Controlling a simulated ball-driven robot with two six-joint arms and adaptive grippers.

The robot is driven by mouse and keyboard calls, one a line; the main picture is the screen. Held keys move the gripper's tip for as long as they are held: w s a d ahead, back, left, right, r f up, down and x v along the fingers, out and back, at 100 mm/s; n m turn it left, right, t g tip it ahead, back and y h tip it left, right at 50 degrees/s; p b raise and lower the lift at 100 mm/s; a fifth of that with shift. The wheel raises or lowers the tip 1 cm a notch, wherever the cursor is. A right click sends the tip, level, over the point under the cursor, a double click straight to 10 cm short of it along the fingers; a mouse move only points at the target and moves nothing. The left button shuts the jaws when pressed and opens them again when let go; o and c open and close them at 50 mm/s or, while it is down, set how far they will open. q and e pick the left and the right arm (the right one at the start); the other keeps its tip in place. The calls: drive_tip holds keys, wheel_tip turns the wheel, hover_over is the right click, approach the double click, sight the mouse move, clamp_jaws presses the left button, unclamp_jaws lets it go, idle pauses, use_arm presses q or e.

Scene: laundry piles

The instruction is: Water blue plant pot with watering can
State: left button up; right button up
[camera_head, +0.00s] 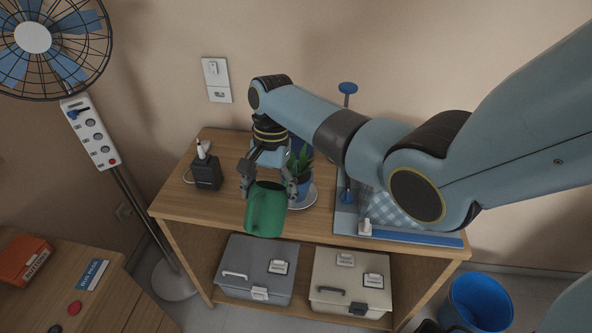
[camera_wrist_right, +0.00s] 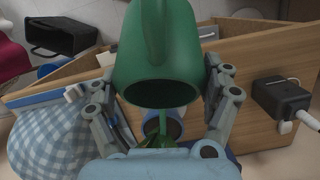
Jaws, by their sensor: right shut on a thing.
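The green watering can (camera_head: 265,212) is held by my right gripper (camera_head: 268,188), above the front part of the wooden table. In the right wrist view, the can (camera_wrist_right: 158,48) sits between the fingers of the gripper (camera_wrist_right: 160,75), with its round opening facing the camera. The blue plant pot (camera_head: 302,187) with a green plant (camera_head: 300,163) stands on a pale saucer (camera_head: 309,199), just right of and partly behind the gripper. In the wrist view, the pot (camera_wrist_right: 165,127) shows partly below the can. The can's spout is not clearly visible. My left gripper is out of view.
A black box with a white-tipped item (camera_head: 206,172) stands on the table (camera_head: 180,200) at left. A checked cloth (camera_head: 388,213) on a blue-framed stand lies at right. Two boxes sit on the lower shelf. A fan (camera_head: 33,38) and a blue bin (camera_head: 480,300) flank the table.

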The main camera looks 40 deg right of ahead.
drive_tip(key=t+h, duration=0.1)
drive_tip(key=r+t+h, duration=0.1)
drive_tip(key=h, duration=0.1)
drive_tip(key=r+h, duration=0.1)
drive_tip(key=shift+s+a+r+t+h, duration=0.1)
drive_tip(key=shift+a+r+t+h, duration=0.1)
drive_tip(key=shift+a+t+h, duration=0.15)
drive_tip(key=shift+d+r+t+h, duration=0.3)
drive_tip(key=shift+t+h, duration=0.05)
drive_tip(key=shift+h, duration=0.2)
drive_tip(key=shift+r, duration=3.05)
